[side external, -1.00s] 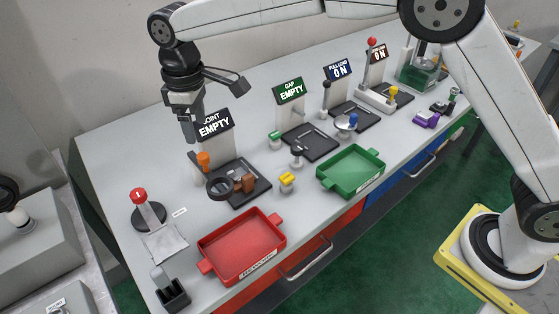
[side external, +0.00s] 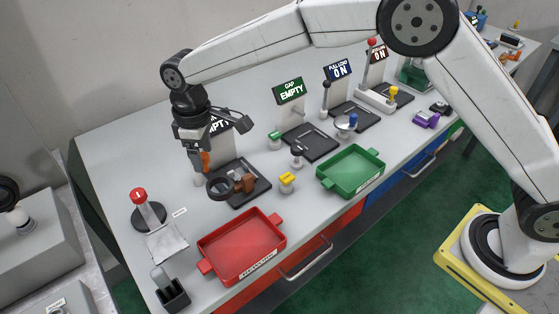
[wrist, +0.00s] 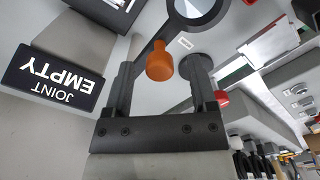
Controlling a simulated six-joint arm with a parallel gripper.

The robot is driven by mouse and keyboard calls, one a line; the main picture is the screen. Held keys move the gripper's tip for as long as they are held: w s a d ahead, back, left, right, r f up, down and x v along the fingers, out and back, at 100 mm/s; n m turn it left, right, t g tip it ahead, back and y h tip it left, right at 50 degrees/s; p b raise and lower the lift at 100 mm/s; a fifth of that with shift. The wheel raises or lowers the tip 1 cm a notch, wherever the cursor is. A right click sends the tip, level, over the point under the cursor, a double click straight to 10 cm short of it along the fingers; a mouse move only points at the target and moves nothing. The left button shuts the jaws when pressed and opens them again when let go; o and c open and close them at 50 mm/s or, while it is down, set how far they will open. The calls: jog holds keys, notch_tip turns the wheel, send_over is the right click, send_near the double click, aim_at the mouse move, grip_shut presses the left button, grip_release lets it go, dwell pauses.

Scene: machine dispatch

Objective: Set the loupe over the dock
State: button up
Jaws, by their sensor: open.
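The loupe has a dark ring with a lens (side external: 219,186) and an upright orange knob (side external: 205,160). It stands at the left edge of the black dock plate (side external: 252,196), below the JOINT EMPTY sign (side external: 219,127). A brown part (side external: 245,184) sits on the dock, right beside the ring. My gripper (side external: 199,160) is at the orange knob, pointing down. In the wrist view the orange knob (wrist: 160,62) stands between the two open fingers (wrist: 162,72), with a gap on each side. The lens (wrist: 193,8) shows beyond it at the top.
The red tray (side external: 242,248) is in front of the dock and the green tray (side external: 351,172) to the right. A red-knobbed stand (side external: 147,212) is at the left. Yellow and grey small parts (side external: 287,181) stand right of the dock. The GAP EMPTY station (side external: 290,92) is behind.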

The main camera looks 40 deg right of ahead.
jog(key=shift+f, duration=0.25)
grip_shut()
dwell(1.4)
